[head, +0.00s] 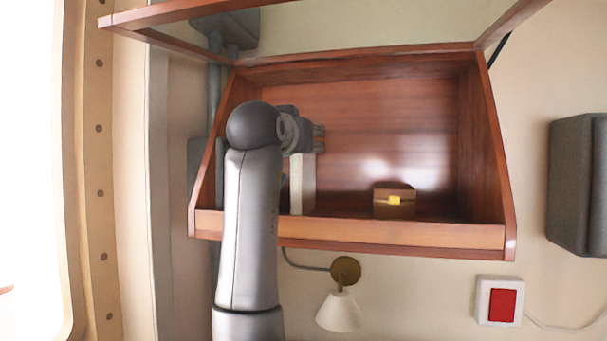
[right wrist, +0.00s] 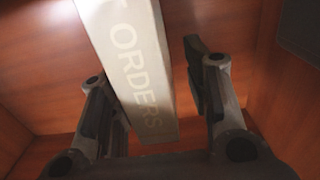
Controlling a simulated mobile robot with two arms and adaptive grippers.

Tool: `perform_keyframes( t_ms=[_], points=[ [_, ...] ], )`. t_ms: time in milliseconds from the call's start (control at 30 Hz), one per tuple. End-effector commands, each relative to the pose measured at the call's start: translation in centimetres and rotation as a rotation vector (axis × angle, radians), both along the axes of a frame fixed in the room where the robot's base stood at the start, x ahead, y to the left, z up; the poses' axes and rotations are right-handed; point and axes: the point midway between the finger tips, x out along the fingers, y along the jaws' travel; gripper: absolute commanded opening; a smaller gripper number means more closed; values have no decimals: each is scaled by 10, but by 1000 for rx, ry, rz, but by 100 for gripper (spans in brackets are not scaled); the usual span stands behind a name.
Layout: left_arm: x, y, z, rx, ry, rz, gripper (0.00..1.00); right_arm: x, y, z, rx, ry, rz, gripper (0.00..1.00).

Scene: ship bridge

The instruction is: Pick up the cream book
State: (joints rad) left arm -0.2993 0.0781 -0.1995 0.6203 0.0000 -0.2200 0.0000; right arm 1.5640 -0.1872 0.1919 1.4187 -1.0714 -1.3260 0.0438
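The cream book (head: 302,184) stands upright at the left end of the wooden wall shelf box in the head view. Its spine, with the letters "ORDERS", shows in the right wrist view (right wrist: 130,70). My right gripper (head: 319,138) is inside the box at the top of the book. In the right wrist view its two fingers (right wrist: 150,95) are spread, one on either side of the book, with a visible gap on the right. My right arm hides the left part of the box in the head view. My left gripper is not in view.
The wooden box (head: 400,236) has a front lip and side walls close to the book. A small cardboard box (head: 394,201) with a yellow mark sits to the right. A lamp (head: 340,311) and a red switch (head: 501,304) are on the wall below.

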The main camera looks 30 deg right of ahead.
Motion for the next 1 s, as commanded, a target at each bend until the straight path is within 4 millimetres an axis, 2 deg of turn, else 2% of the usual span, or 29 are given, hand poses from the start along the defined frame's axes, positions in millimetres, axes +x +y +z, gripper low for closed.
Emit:
perform_keyframes(
  t_ms=[67, 300, 767, 1000],
  points=[
    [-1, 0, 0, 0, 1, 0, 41, 0, 0, 0, -1, -1, 0, 32],
    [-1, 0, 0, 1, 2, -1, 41, 0, 0, 1, -1, -1, 0, 1],
    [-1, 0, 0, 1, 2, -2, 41, -1, 0, 2, -1, -2, 0, 0],
    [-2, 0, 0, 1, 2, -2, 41, -4, -7, 11, -1, -3, 0, 0]
  ],
)
